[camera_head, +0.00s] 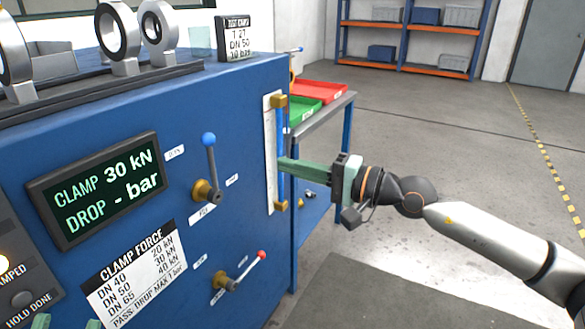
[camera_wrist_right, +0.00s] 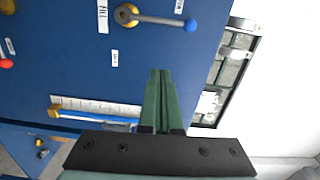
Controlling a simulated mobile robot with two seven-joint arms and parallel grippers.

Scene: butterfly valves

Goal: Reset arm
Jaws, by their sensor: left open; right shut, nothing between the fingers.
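My right gripper (camera_head: 284,165) reaches in from the right on my right arm. Its green fingers are shut together with nothing between them, in front of the blue panel (camera_head: 235,110). They cross in front of a vertical blue bar (camera_head: 281,130) with brass ends; I cannot tell whether they touch it. In the right wrist view the shut fingers (camera_wrist_right: 161,75) point at the panel, below the blue-knobbed lever (camera_wrist_right: 160,20) and apart from it. My left gripper (camera_head: 66,323) shows only as two separated green fingertips at the bottom left edge; it is open.
The panel carries a display (camera_head: 105,190) reading clamp 30 kN and drop - bar, plus a red-knobbed lever (camera_head: 248,270). Ring-shaped valves (camera_head: 118,32) stand on top. A side table with red (camera_head: 318,91) and green (camera_head: 303,112) trays is behind. Floor at right is clear.

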